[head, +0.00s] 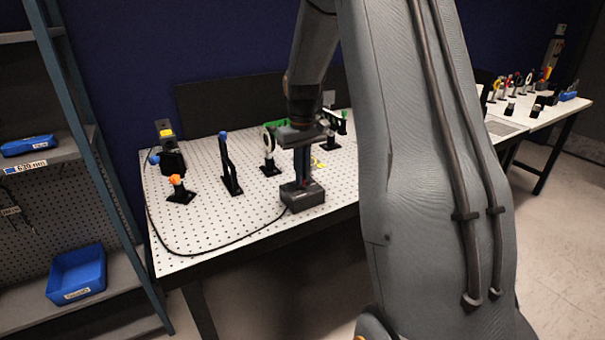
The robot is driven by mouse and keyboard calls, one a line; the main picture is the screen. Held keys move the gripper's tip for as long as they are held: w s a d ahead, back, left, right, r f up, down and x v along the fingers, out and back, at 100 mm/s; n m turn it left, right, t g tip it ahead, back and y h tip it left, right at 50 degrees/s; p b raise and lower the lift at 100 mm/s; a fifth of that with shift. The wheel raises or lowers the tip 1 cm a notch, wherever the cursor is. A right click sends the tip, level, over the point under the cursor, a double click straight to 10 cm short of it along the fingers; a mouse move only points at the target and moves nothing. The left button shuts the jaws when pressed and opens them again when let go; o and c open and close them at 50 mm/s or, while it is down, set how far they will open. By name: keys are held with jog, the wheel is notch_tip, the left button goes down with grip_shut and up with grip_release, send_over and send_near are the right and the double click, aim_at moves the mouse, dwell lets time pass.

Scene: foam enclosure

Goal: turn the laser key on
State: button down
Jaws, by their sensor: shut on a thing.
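A dark control box (311,200) sits near the front edge of the white perforated table, with a black cable running from it. My gripper (302,181) points straight down at the top of this box. Its fingers are shut on the laser key, at the box's top. The key itself is hidden behind the fingers, so I cannot tell which way it is turned.
The perforated table (225,217) holds a yellow-topped device (166,135), an orange-knobbed mount (178,184), a blue-topped post (229,160) and a round optic mount (268,148). A dark cable loops along the front edge. A shelf with blue bins (76,274) stands at left.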

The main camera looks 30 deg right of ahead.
jog(key=m, duration=0.5)
jog(key=shift+r+p, duration=0.1)
jog(key=shift+p, duration=0.25)
jog(key=m, duration=0.5)
jog(key=shift+m, duration=0.4)
jog(key=m, duration=0.6)
jog(key=shift+w+m, duration=0.1)
jog(key=shift+m, duration=0.2)
jog(key=shift+d, duration=0.1)
jog(key=c, duration=1.9)
grip_release()
jog(key=shift+r+b, duration=0.9)
jog(key=shift+r, duration=3)
